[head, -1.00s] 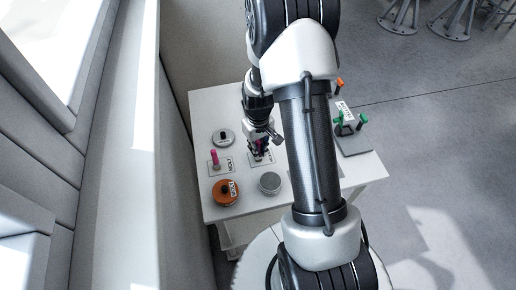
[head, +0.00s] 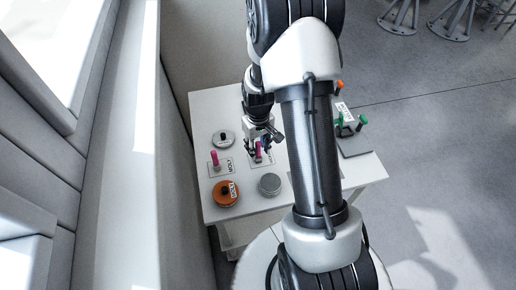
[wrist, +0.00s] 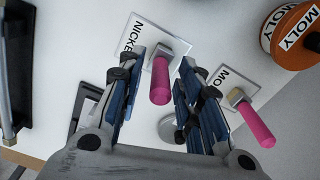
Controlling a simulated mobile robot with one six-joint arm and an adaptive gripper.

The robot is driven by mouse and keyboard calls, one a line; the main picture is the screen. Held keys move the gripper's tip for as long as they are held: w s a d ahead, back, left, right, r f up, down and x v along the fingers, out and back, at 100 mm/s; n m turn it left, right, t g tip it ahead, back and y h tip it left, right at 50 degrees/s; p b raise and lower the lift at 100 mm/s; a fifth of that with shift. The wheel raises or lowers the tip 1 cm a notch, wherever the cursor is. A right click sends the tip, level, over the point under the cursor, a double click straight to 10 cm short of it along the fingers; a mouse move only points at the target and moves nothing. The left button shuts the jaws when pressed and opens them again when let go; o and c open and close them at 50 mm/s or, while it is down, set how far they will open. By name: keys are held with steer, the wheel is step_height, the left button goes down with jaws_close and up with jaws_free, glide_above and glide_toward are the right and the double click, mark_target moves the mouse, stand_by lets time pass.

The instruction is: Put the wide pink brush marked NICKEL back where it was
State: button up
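The pink brush (head: 259,149) stands handle-up on its white NICKEL card (wrist: 138,25). In the wrist view the pink handle (wrist: 160,82) points toward me, with its pale wide head on the card. My gripper (wrist: 163,62) is open, one finger on each side of the brush with gaps between. In the head view my gripper (head: 259,145) is right above and around the handle. A second pink brush (head: 215,159) stands on a card marked MOLY (wrist: 222,80), to the right in the wrist view.
An orange tin marked MOLY (head: 226,193), a grey round tin (head: 270,184) and a grey disc with black knob (head: 223,138) stand nearby on the white table (head: 210,108). Green-handled brushes (head: 362,119) stand at a grey plate on the right, partly behind my arm.

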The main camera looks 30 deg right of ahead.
step_height(320, 180, up, 10)
steer(key=shift+r+p, duration=0.25)
steer(key=shift+p, duration=0.85)
steer(key=s+a+r+t, duration=0.2)
steer(key=s+a+r, duration=0.3)
steer(key=r, duration=0.4)
steer(key=s+a+r+t, duration=0.1)
steer(key=s+a+r, duration=0.4)
steer(key=r, duration=0.5)
steer(key=s+a+r+t, duration=0.1)
steer(key=s+a+r, duration=0.1)
steer(key=s, duration=0.7)
steer(key=shift+s+a+r+t, duration=0.25)
steer(key=shift+s+r+t, duration=0.05)
steer(key=shift+s+r, duration=0.1)
steer(key=shift+f, duration=0.1)
step_height(320, 180, down, 3)
steer(key=b, duration=0.3)
